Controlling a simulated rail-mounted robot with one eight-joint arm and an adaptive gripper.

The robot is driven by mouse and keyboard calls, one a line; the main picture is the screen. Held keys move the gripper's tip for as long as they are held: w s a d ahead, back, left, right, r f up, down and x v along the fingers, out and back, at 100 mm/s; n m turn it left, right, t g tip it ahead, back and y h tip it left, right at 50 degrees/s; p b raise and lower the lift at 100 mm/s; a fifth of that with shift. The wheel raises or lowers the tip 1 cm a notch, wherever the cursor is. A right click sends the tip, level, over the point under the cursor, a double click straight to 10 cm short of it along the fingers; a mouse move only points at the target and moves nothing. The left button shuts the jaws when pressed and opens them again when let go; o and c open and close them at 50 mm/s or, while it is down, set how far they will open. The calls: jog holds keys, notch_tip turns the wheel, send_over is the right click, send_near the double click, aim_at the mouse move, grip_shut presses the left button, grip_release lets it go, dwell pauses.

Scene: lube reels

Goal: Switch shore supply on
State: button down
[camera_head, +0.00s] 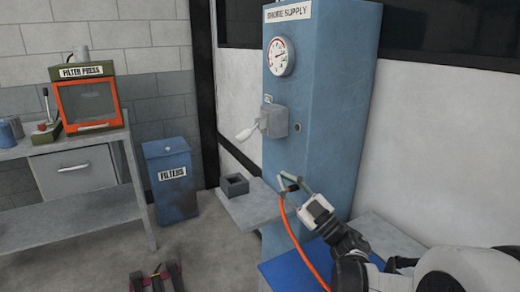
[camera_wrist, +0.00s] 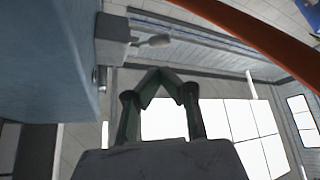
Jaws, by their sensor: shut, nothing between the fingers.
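The blue shore supply cabinet (camera_head: 330,120) stands upright, with a sign (camera_head: 288,12) reading SHORE SUPPLY and a round gauge (camera_head: 281,56) on its front. Below the gauge is a grey switch box (camera_head: 274,121) with a pale lever (camera_head: 247,132) sticking out to the left and slightly down. The wrist view shows the box (camera_wrist: 112,38) and lever (camera_wrist: 154,41) at upper left. My gripper (camera_head: 282,178) is shut and empty, below the switch box and apart from the lever. Its fingers meet in a point in the wrist view (camera_wrist: 157,72).
An orange hose (camera_head: 296,235) hangs close by my gripper and crosses the upper right of the wrist view (camera_wrist: 245,32). A grey ledge (camera_head: 250,208) with an open box (camera_head: 235,185) is below. A blue filters bin (camera_head: 170,180) and a workbench (camera_head: 70,155) stand left.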

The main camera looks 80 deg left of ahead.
aim_at(249, 132)
dwell(0.3)
jog(key=b+x, duration=0.2)
jog(key=x, duration=1.2)
jog(key=shift+w+r+m+t+y, duration=0.15)
jog(key=shift+m+t+y, duration=0.15)
jog(key=shift+m, duration=0.1)
